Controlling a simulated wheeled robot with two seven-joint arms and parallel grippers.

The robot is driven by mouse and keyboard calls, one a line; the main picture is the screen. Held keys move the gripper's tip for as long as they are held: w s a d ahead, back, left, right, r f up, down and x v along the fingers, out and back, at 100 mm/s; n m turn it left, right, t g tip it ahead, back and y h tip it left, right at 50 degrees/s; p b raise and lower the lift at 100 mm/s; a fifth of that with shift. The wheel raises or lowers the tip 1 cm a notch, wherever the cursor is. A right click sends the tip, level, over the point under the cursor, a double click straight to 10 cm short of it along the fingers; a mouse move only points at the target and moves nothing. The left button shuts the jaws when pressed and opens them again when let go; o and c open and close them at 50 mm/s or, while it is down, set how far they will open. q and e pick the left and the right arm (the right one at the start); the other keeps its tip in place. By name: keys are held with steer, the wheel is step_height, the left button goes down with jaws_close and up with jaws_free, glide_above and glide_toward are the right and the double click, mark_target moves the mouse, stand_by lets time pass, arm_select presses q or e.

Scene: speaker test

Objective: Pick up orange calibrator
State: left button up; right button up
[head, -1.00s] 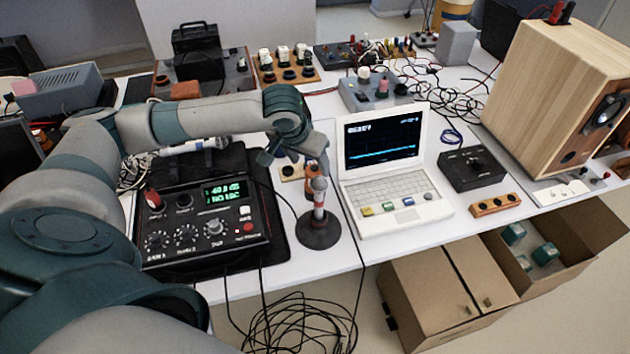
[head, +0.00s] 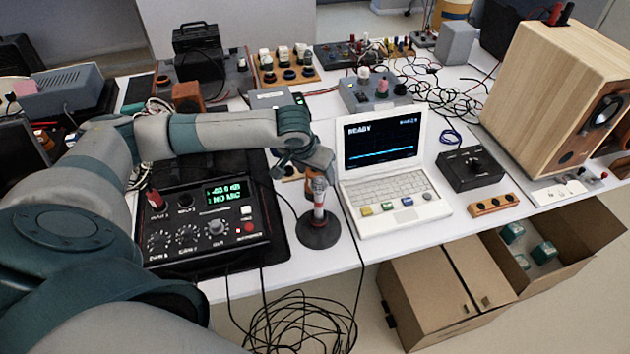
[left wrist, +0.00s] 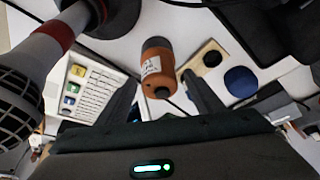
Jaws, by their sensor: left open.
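The orange calibrator (left wrist: 157,68) is a short orange cylinder with a dark end and a white label, in the upper middle of the left wrist view. In the head view its orange body (head: 321,158) shows partly, behind the microphone head and beside my gripper. My left gripper (left wrist: 160,80) is open, its two dark fingers on either side of the calibrator's near end in the picture. I cannot tell how far the calibrator sits between them. In the head view my left gripper (head: 303,160) is just behind the microphone. My right gripper is not in view.
A microphone (head: 318,192) on a round black stand is close in front of the gripper. A white laptop (head: 400,212) stands to the right, a black mixer unit (head: 205,235) to the left. A wooden block with dark sockets (left wrist: 208,58) lies near the calibrator.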

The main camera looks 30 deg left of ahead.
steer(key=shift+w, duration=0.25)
arm_select(q)
steer(key=c, duration=1.3)
steer(key=shift+c, duration=0.3)
steer(key=shift+r, duration=0.15)
